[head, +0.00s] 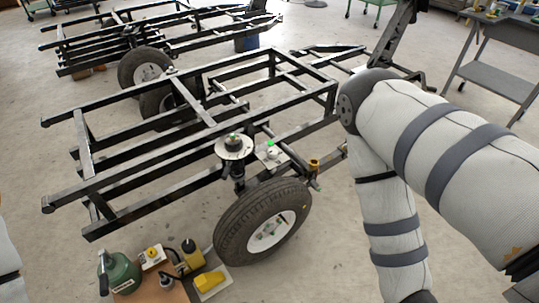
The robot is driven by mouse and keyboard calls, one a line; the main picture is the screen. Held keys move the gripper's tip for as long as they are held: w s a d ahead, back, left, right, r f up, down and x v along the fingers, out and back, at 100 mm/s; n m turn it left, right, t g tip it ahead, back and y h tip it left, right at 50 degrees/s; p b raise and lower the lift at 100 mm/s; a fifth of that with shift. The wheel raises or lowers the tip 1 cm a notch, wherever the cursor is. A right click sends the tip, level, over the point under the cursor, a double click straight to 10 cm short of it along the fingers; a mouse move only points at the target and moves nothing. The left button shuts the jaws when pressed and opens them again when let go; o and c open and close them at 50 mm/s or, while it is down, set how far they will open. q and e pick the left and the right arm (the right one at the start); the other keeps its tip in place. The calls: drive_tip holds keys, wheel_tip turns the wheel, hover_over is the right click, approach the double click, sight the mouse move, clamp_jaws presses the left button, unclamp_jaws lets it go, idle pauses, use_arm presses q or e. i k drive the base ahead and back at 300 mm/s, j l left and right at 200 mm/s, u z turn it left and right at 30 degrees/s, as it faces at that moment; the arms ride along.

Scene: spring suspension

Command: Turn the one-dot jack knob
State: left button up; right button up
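A round pale plate (235,149) with a small dark and green knob-like part on top sits on a black vertical post at the trailer frame (150,165), above the wheel (262,222). Beside it to the right is a small white part with a bright green top (271,146). On the floor at the lower left, a small pale box (153,258) carries a yellow round knob-like part. Dots are too small to make out on any of these, so I cannot tell which is the one-dot jack knob. Neither of my grippers shows; only arm links are in view.
A green tank (120,272), a yellow-black canister (192,255) and a yellow block (209,281) stand at the lower left by the wheel. A second trailer frame (100,40) stands behind. A grey bench (500,70) is at the upper right. Open floor lies left of the trailer.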

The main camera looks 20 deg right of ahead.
sight(188, 246)
drive_tip(key=j+z, duration=0.2)
drive_tip(key=j, duration=0.2)
drive_tip(key=j+z, duration=0.2)
drive_tip(key=j, duration=0.2)
drive_tip(key=k+j+z, duration=0.2)
drive_tip(key=j, duration=0.2)
drive_tip(key=j+z, duration=0.2)
drive_tip(key=j, duration=0.2)
drive_tip(key=k+j+z, duration=0.15)
drive_tip(key=j, duration=0.2)
